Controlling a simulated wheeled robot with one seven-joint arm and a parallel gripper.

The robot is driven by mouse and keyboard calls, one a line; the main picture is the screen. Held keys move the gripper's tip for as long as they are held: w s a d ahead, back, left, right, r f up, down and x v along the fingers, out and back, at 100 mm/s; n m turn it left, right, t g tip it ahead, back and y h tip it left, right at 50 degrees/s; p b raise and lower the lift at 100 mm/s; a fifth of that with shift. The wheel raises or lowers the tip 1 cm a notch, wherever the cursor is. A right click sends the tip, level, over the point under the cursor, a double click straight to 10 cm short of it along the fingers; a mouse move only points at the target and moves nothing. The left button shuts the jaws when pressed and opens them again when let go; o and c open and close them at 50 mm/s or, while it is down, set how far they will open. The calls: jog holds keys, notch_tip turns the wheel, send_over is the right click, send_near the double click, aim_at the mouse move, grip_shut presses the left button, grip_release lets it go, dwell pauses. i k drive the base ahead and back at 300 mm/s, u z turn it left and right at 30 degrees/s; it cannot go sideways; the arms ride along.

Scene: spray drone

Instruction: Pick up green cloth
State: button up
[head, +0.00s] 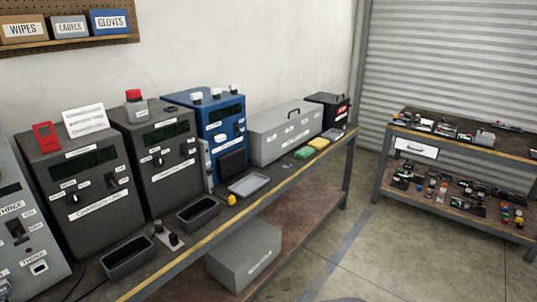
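A small green cloth (303,153) lies flat on the long workbench (262,196), towards its far end. A yellow cloth or sponge (319,143) lies just beyond it to the right, and a small grey item (287,165) lies just in front of it to the left. A long grey case (285,131) stands behind the green cloth against the wall. My gripper is not in view.
A grey tray (249,185), a yellow object (231,200) and dark bins (198,214) line the bench front. Control boxes (80,175) stand behind them. A grey box (243,254) sits on the lower shelf. Open floor (385,250) separates the bench from a cluttered table (470,145).

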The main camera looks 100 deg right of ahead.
aim_at(304, 153)
jog(key=z, duration=4.35)
jog(key=i, duration=4.6)
jog(key=u, duration=1.7)
